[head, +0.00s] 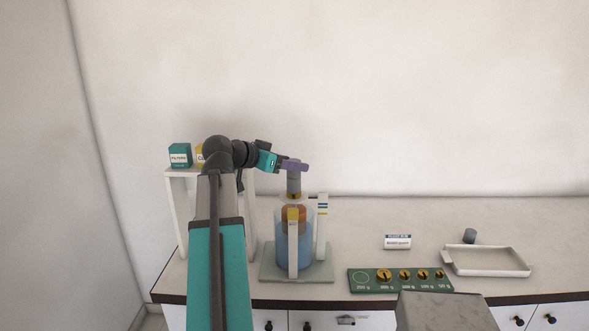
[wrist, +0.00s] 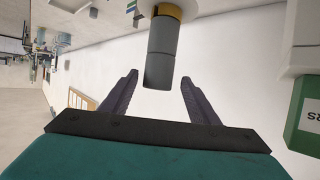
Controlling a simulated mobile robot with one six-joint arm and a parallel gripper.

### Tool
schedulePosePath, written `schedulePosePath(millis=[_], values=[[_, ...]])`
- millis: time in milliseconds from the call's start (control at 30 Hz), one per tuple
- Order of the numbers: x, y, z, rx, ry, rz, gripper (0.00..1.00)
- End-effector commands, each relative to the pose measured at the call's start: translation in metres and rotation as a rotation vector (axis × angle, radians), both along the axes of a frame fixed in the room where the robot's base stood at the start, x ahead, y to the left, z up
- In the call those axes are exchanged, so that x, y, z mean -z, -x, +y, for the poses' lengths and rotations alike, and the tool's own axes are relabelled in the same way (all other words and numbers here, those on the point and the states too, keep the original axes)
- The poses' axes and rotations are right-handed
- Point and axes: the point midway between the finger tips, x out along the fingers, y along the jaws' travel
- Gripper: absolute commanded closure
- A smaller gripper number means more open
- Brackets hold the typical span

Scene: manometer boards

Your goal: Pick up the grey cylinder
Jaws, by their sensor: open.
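A grey cylinder (head: 293,184) stands upright at the top of a clear vessel (head: 308,247) with blue liquid and an orange-brown body inside. My gripper (head: 297,167) is open at the top of this cylinder, with its purple fingers around it. In the wrist view, the grey cylinder (wrist: 160,60) shows upside down, with a yellow band at its far end. It lies between the open fingertips (wrist: 159,79), with a visible gap on each side. A second, smaller dark grey cylinder (head: 470,236) stands on the counter at the right, away from my gripper.
White upright strips (head: 322,225) stand by the vessel on a grey-green base (head: 270,272). A white shelf (head: 180,205) at left bears a green box (head: 180,155) and a yellow one. A green weight board (head: 360,284), a label card (head: 398,241) and a white tray (head: 490,271) lie at right.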

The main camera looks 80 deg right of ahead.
Motion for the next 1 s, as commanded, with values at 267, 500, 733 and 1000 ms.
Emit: schedulePosePath(millis=[267,500,733,1000], values=[[0.0,0.004,-0.003,0.001,0.0,0.0,0.45],[0.007,0.018,-0.016,0.002,-0.001,0.002,0.45],[0.017,0.031,-0.032,0.003,-0.001,0.0,0.45],[0.02,0.034,-0.036,0.002,0.0,0.0,0.45]])
